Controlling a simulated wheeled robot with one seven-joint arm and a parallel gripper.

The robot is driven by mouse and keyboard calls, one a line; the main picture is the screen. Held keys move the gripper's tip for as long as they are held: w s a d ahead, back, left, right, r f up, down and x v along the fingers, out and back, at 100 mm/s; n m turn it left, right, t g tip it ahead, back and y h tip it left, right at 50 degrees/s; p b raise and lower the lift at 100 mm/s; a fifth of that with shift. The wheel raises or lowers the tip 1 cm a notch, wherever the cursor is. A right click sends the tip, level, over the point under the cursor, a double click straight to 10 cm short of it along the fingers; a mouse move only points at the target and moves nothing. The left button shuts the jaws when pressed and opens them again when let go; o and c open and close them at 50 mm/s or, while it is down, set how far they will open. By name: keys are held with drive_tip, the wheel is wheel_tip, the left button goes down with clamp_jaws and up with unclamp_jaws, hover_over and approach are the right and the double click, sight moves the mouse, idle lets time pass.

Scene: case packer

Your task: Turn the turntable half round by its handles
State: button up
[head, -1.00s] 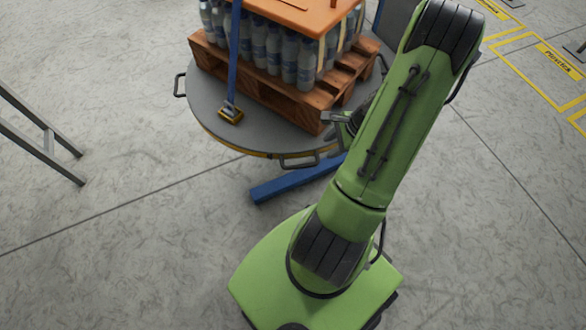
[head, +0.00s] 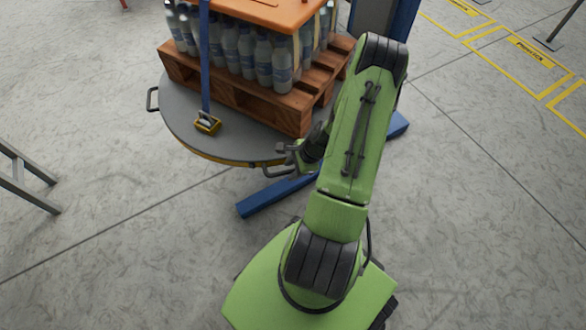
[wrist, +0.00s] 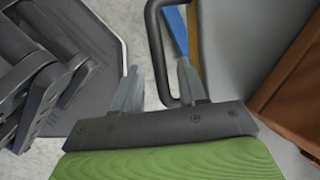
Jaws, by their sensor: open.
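The round grey turntable (head: 182,128) with a yellow edge carries a wooden pallet (head: 235,95) of bottles. One dark handle (head: 152,99) sticks out at its left. Another handle (head: 278,173) is at the near rim, partly hidden by my gripper. My gripper (head: 287,152) is at this near handle. In the wrist view my gripper (wrist: 158,72) is open, and the bar of the dark handle loop (wrist: 154,45) appears between its two fingers, with a gap to the left finger. Whether the right finger touches the bar, I cannot tell.
A blue strap (head: 205,60) runs down to a yellow-black buckle on the turntable. A blue base leg (head: 275,194) lies low on the floor below. A blue column (head: 402,22) stands behind at the right. Grey metal legs (head: 30,180) stand at the left. Floor at the near left is clear.

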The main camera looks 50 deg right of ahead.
clamp_jaws()
idle(0.3)
